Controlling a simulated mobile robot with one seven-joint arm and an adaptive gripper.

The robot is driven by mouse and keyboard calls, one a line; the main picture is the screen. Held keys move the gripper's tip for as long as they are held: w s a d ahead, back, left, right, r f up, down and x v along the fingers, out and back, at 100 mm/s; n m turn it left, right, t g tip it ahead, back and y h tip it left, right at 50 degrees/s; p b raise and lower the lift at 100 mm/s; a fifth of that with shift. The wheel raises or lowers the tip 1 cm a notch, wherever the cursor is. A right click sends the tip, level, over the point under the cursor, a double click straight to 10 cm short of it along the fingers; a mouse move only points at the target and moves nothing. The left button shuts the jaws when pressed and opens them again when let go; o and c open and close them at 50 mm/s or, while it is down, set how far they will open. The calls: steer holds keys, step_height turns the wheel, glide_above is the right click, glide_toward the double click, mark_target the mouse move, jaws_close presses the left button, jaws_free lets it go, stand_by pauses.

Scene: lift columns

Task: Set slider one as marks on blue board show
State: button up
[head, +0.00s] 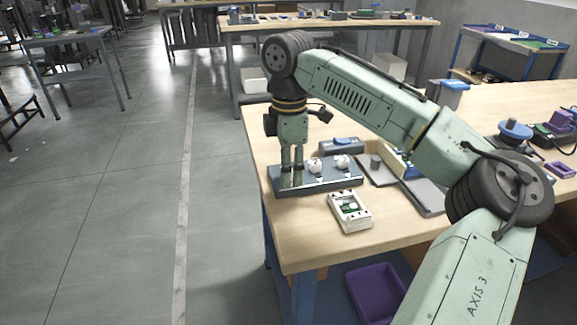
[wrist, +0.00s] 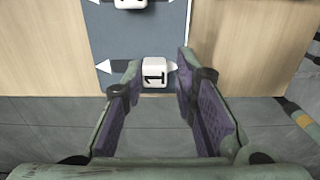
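A blue-grey slider board (head: 340,182) lies on the wooden bench; its near end shows in the wrist view (wrist: 120,42). A white slider block marked "1" (wrist: 154,72) sits on it, between pale pointed marks at left and right. My gripper (wrist: 158,82) is open, with one finger on each side of this block. The left finger is close to the block; a gap shows at the right. In the head view my gripper (head: 292,168) points down at the board's left end, and slider one is hard to make out there.
Two more white sliders (head: 316,166) (head: 342,161) stand to the right on the board. A white box with green parts (head: 350,211) lies in front. The bench edge is close at left.

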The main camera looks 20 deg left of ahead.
steer(key=o, duration=0.3)
step_height(320, 180, up, 12)
stand_by(0.7)
stand_by(0.3)
